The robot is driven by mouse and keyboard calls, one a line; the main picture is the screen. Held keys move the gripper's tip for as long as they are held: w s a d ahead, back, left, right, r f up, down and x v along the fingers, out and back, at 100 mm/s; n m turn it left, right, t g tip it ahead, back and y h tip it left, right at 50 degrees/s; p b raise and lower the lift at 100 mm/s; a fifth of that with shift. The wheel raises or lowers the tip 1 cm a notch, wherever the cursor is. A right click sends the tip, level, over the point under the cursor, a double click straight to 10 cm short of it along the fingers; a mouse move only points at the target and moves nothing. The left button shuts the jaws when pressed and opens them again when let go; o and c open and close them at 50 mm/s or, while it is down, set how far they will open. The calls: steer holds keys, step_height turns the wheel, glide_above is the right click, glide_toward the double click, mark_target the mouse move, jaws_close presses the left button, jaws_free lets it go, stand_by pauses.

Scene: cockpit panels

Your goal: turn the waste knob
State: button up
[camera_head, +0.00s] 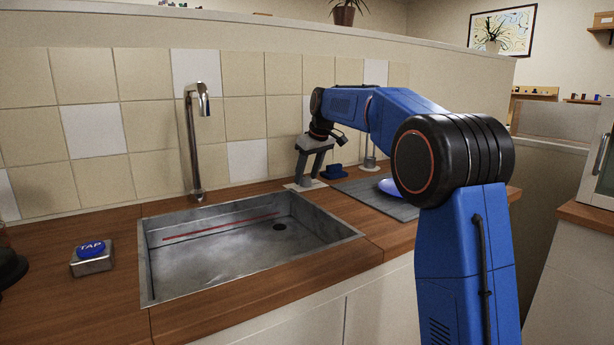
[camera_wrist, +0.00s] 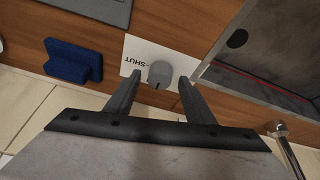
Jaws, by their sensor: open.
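The waste knob (camera_wrist: 162,72) is a round grey knob with a dark pointer line on its lower side in the wrist view. It sits on a white plate (camera_wrist: 138,49) whose visible lettering reads "SHUT"; the rest of the label is hidden. My gripper (camera_wrist: 159,79) is open, its two dark fingers to either side of the knob with gaps on both sides. In the head view my gripper (camera_head: 308,178) points down over the white plate (camera_head: 306,186) behind the sink's right end. The knob cannot be made out there.
A metal sink (camera_head: 158,286) with a dark drain hole (camera_head: 279,227) lies left of my gripper. A blue block-shaped object (camera_head: 333,171) and a grey mat (camera_head: 390,207) are to the right. A tap (camera_head: 191,145) stands behind the sink.

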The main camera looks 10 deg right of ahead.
steer(key=shift+w+f, duration=0.1)
steer(key=shift+f, duration=0.2)
steer(key=shift+c, duration=0.7)
steer(key=c, duration=0.9)
